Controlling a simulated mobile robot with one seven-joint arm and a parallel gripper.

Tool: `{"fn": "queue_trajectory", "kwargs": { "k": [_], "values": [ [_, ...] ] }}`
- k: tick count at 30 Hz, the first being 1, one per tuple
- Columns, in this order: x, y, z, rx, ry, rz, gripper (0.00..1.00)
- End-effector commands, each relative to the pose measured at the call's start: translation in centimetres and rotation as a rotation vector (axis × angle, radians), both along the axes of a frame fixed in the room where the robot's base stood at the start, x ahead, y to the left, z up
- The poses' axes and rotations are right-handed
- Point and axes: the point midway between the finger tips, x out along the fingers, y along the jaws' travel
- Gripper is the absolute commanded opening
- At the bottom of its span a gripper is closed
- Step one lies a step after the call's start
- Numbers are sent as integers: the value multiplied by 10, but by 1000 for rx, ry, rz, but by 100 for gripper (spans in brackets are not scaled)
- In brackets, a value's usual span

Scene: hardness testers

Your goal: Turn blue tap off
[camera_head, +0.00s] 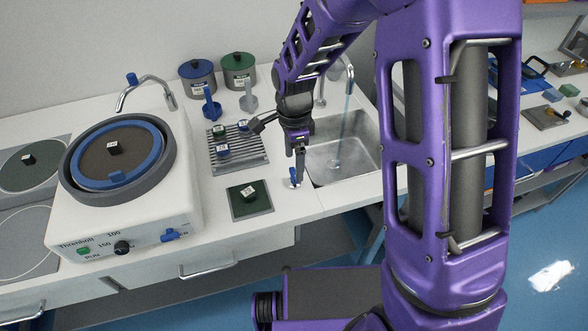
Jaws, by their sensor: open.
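A small blue tap handle (294,178) with a pale base stands on the white counter at the front left corner of the sink. My gripper (299,172) points down right at this handle; its fingers hide part of it, and I cannot tell whether they touch. My gripper is open. A curved metal spout (349,73) rises behind the sink, partly hidden by my arm. A thin stream of water (345,112) falls from it into the metal sink basin (338,170).
A white grinding machine (125,215) with a blue-rimmed bowl and a blue-topped spout stands at left. A ribbed rack (238,165) with small samples, a dark green mat (250,208) and two lidded pots (198,79) (239,72) are left of my gripper.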

Motion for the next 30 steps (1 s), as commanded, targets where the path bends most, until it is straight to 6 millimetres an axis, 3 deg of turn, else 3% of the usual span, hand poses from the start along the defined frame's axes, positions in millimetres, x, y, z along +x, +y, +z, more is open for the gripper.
{"fn": "queue_trajectory", "kwargs": {
  "k": [6, 18, 30],
  "values": [
    [0, 0, -28, -1, 2, 0, 86],
    [0, 0, -34, 0, 0, 1, 84],
    [0, 0, -34, 0, 0, 0, 12]
  ]
}}
